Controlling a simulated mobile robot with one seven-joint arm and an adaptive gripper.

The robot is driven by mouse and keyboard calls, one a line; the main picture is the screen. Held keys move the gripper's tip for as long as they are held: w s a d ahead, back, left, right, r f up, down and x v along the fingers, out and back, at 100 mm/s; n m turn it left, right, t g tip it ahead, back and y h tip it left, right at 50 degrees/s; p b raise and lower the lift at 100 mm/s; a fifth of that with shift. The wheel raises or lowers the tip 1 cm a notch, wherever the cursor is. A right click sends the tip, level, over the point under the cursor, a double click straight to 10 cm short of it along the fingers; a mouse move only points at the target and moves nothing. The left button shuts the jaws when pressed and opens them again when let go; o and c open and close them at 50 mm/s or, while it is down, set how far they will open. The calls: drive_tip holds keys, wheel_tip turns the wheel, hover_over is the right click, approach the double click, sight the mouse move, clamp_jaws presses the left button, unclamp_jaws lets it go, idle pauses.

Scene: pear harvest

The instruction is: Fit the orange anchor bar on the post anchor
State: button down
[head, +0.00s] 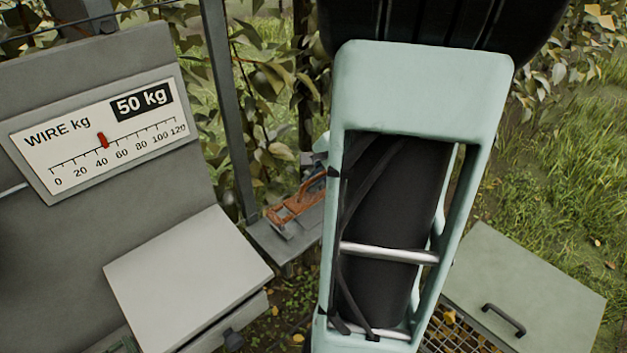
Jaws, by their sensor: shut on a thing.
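An orange piece (296,204), which looks like the anchor bar, is low at the middle of the head view, over a narrow grey ledge beside the post. It has a raised, handle-like part at its right end. My gripper (317,184) shows only as a small dark part at that right end, shut on the piece. The rest of the gripper is hidden behind my pale green arm. I cannot make out the post anchor clearly, nor whether the bar touches it.
A dark metal post (228,110) rises behind. A green lid with a handle (530,300) lies at the lower right. Grass and leaves surround these.

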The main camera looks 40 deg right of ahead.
sight(315, 193)
drive_tip(key=shift+f, duration=0.1)
idle(0.3)
drive_tip(key=shift+f+b, duration=0.35)
drive_tip(key=shift+b, duration=0.15)
drive_tip(key=shift+f+b, duration=1.85)
drive_tip(key=shift+b, duration=0.35)
idle(1.5)
drive_tip(key=c, duration=1.9)
unclamp_jaws()
drive_tip(key=shift+c, duration=0.2)
